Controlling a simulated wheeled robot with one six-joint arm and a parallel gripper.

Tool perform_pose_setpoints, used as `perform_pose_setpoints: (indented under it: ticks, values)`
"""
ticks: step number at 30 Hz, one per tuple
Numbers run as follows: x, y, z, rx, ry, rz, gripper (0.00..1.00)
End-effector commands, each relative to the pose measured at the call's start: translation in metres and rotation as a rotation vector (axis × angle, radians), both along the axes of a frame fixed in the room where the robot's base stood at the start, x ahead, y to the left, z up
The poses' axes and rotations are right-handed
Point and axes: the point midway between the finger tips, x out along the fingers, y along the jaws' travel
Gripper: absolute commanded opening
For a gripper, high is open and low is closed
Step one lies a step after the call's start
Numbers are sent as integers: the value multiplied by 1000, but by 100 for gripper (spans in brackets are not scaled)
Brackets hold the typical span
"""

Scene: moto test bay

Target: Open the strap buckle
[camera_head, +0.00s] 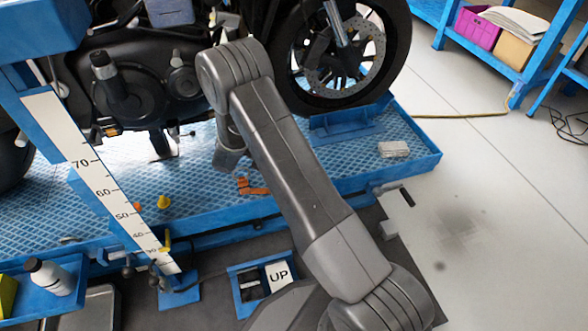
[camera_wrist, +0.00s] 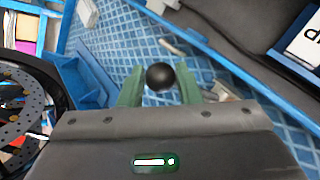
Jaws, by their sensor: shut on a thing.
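My gripper (camera_wrist: 160,80) shows in the wrist view with two green fingers pointing away over the blue ribbed platform. A round black knob (camera_wrist: 160,76) sits between the fingers, and the gripper is shut on it. What the knob is attached to is hidden behind it and my gripper body. In the head view my arm comes down in front of the motorcycle (camera_head: 150,85), and my fingers are hidden there. I cannot make out a strap or the buckle's shape clearly in either view.
The blue platform (camera_head: 60,205) carries the motorcycle, whose wheel (camera_head: 300,75) stands beside a blue bracket (camera_head: 345,122). An orange piece (camera_head: 252,190), a yellow cone (camera_head: 164,202) and a pale block (camera_head: 394,149) lie on it. Floor at right is mostly clear. A ruler post (camera_head: 95,180) stands left.

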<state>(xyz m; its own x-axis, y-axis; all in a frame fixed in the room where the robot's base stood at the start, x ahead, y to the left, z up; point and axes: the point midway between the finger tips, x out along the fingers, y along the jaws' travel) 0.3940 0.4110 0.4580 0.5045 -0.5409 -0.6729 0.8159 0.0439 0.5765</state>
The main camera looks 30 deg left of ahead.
Motion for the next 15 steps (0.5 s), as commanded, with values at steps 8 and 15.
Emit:
perform_pose_setpoints:
  ticks: [8, 15]
  values:
    - [-16, 19, 3, -113, -164, 10, 0]
    - [-24, 25, 5, -179, -246, 8, 0]
